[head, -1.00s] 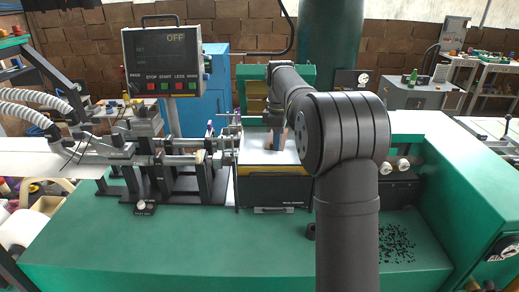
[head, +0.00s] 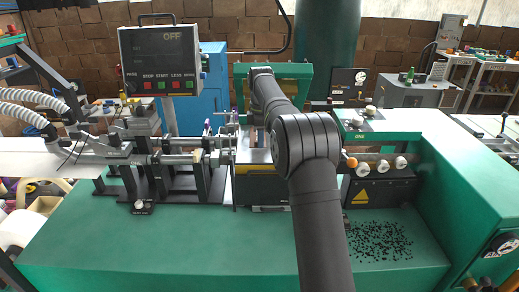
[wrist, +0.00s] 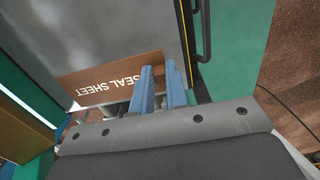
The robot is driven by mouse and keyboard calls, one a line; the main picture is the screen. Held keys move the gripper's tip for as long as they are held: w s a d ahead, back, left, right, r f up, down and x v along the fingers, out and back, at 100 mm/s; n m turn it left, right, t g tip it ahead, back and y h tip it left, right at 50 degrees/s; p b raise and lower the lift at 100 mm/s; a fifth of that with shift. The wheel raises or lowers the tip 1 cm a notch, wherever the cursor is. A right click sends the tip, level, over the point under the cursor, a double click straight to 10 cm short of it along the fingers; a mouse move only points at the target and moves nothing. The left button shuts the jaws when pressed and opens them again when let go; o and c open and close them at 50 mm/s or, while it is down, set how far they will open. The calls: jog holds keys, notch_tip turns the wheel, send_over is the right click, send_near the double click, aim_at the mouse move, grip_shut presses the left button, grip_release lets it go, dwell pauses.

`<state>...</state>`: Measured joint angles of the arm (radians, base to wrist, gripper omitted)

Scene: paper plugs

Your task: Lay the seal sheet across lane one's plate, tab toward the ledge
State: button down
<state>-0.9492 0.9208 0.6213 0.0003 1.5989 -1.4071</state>
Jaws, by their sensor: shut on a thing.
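The seal sheet shows in the wrist view as a brown strip (wrist: 108,84) printed "SEAL SHEET", along the lower edge of a broad grey surface. I cannot tell whether the grey surface is part of the sheet or a plate behind it. My gripper (wrist: 164,76) has two blue fingers at the right end of the brown strip, shut on the sheet there. In the head view my arm hides most of the gripper and sheet, above the pale top (head: 252,157) of the black-fronted unit. A panel marked "ONE" (head: 360,137) stands right of my arm.
A control box (head: 160,60) reading "OFF" hangs at the left. Rods and clamps (head: 175,165) stand left of the unit. Knobs (head: 382,166) and a warning triangle are on the right. A black handle (wrist: 203,30) shows in the wrist view.

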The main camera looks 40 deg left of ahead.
aim_at(260, 157)
jog(key=shift+s+a+f, duration=0.15)
jog(key=shift+a, duration=0.05)
jog(key=shift+f, duration=1.95)
jog(key=shift+f, duration=0.15)
jog(key=c, duration=1.4)
grip_release()
jog(key=shift+c, duration=0.2)
notch_tip(260, 157, up, 12)
jog(key=shift+r, duration=0.2)
